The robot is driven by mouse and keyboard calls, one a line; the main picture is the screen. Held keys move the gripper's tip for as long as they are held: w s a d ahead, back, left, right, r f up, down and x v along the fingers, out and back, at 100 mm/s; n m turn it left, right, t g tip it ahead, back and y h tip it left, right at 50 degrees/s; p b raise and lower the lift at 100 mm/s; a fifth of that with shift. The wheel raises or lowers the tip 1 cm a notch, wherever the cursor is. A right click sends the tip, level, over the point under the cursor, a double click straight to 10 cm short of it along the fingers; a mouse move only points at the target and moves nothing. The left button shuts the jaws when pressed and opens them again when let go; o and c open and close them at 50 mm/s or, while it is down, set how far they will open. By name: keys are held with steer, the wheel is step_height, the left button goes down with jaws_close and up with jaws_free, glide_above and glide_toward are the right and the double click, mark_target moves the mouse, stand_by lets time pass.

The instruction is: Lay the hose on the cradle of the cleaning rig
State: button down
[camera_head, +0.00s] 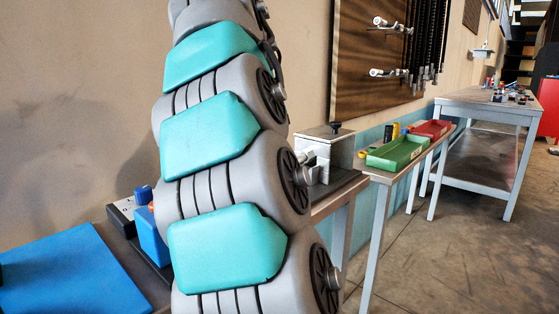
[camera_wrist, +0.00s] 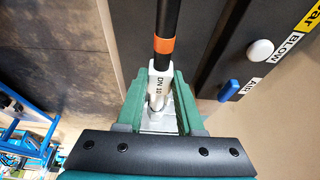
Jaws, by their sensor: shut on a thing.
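In the wrist view, my gripper (camera_wrist: 161,90) has its green fingers shut on the white end fitting of the hose, marked "DN 10". The hose (camera_wrist: 168,18) is black with an orange band above the fitting, and it runs up out of the picture. Beside it on the right is a dark panel (camera_wrist: 232,42) with "bar", "BLOW" and "AIR" labels, a white knob and a blue knob, probably part of the cleaning rig. I cannot make out the cradle in either view. In the head view, my arm hides my gripper and the hose.
In the head view, a blue mat (camera_head: 65,275) and a blue block (camera_head: 150,238) lie at left. Beyond my arm are a grey block (camera_head: 328,150), a green tray (camera_head: 396,152) and a red tray (camera_head: 432,130). A tool board (camera_head: 360,60) hangs behind. Floor at right is clear.

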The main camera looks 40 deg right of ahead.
steer(key=shift+a, duration=0.1)
stand_by(0.4)
steer(key=shift+c, duration=2.3)
jaws_free()
